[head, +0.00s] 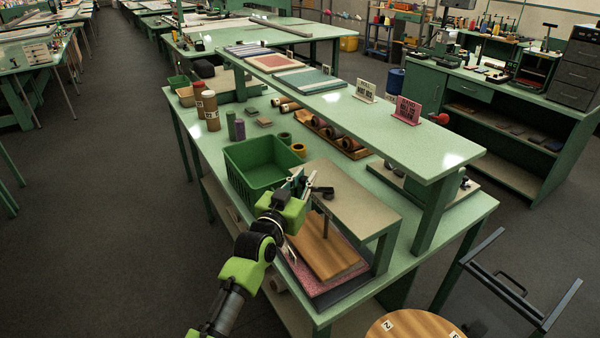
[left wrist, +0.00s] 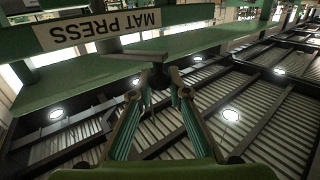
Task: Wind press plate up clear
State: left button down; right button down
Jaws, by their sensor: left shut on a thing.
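The mat press stands at the near end of the green bench, with a beige top beam (head: 350,205) on green legs. A dark spindle and crank arm (head: 322,191) sit on the beam. The wooden press plate (head: 328,252) lies under the beam, on or just above a pink-red speckled mat (head: 305,277); any gap is too small to tell. My left gripper (head: 304,184) is at the beam's left edge, shut on the crank handle. In the left wrist view, the fingers (left wrist: 156,92) close around the dark handle (left wrist: 157,76), below the upside-down MAT PRESS label (left wrist: 95,30).
A green basket (head: 262,165) stands close left of the press. A raised green shelf (head: 400,135) runs behind it. Yarn spools and cones (head: 208,108) stand farther back. A round wooden stool (head: 412,326) and a dark-framed cart (head: 520,290) are at the near right.

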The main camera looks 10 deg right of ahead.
dwell(0.4)
pick_arm(q)
jog(key=c, duration=1.9)
grip_release()
jog(key=shift+d, duration=0.1)
jog(key=shift+s+a+f, duration=0.1)
jog(key=shift+s+a, duration=0.25)
jog(key=shift+s, duration=0.1)
jog(key=v, duration=1.1)
jog(key=shift+s+d, duration=0.1)
jog(key=shift+d, duration=0.1)
